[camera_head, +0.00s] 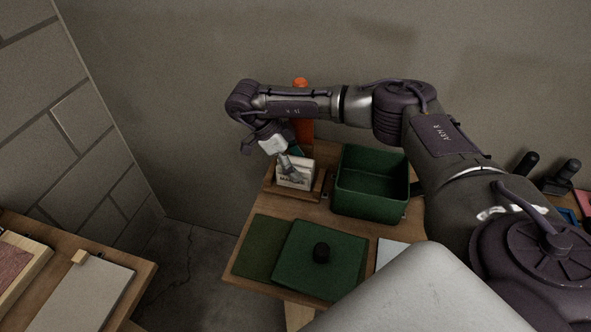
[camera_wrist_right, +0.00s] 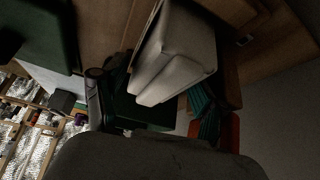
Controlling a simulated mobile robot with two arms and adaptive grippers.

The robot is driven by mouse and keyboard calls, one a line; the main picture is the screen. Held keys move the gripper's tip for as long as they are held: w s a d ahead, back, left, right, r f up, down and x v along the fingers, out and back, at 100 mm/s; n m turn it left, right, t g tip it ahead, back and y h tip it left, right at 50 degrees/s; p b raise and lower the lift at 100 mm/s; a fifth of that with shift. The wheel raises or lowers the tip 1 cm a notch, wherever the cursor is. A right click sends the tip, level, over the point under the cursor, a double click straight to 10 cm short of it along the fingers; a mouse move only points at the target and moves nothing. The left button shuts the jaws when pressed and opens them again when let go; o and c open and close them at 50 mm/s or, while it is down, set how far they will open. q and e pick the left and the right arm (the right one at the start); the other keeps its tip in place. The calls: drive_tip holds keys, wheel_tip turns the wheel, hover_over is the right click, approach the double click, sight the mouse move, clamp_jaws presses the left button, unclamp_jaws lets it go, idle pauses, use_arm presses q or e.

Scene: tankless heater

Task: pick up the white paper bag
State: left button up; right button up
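The white paper bag (camera_head: 295,181), with dark print on its front, stands upright on a small wooden tray (camera_head: 312,194) at the back left of the wooden table. My right gripper (camera_head: 291,171) reaches down at the bag from above and overlaps its front in the head view. I cannot tell whether its fingers touch the bag or how far apart they are. My left gripper is not in view.
An orange bottle (camera_head: 300,84) stands behind the bag, with something teal beside it. An open green box (camera_head: 371,207) is right of the tray. A green lid (camera_head: 300,262) with a black knob lies in front on a dark green mat (camera_head: 255,247). A wall is close behind.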

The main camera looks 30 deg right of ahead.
drive_tip(key=c, duration=1.1)
drive_tip(key=shift+a, duration=0.1)
